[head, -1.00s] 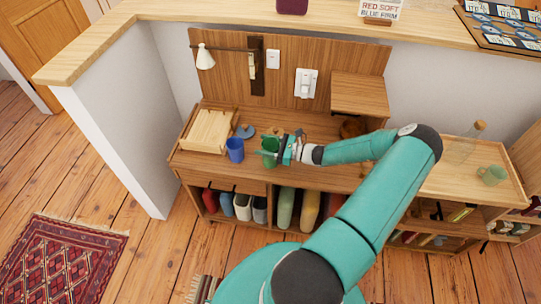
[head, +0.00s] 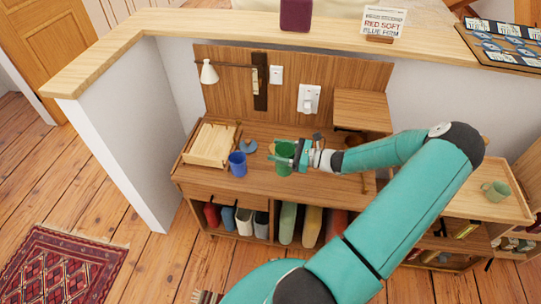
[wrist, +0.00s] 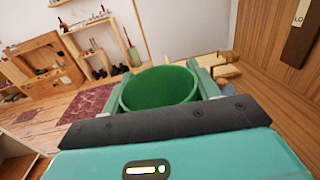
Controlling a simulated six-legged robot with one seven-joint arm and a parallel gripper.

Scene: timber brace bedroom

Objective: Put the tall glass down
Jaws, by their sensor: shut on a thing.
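A green glass (head: 284,157) is at my gripper (head: 287,160), over the wooden desk top (head: 330,184). In the wrist view the green glass (wrist: 160,88) sits between the two fingers of my gripper (wrist: 158,80), with its open rim upward and roughly upright. My gripper is shut on it. I cannot tell whether its base touches the desk. A blue cup (head: 237,164) stands on the desk just left of the green glass, apart from it.
A light wooden rack (head: 211,145) and a small blue-grey object (head: 248,147) lie left and behind. A raised wooden shelf (head: 362,110) is at the back right. A green mug (head: 496,191) stands on the right-hand tray. The desk's front strip is clear.

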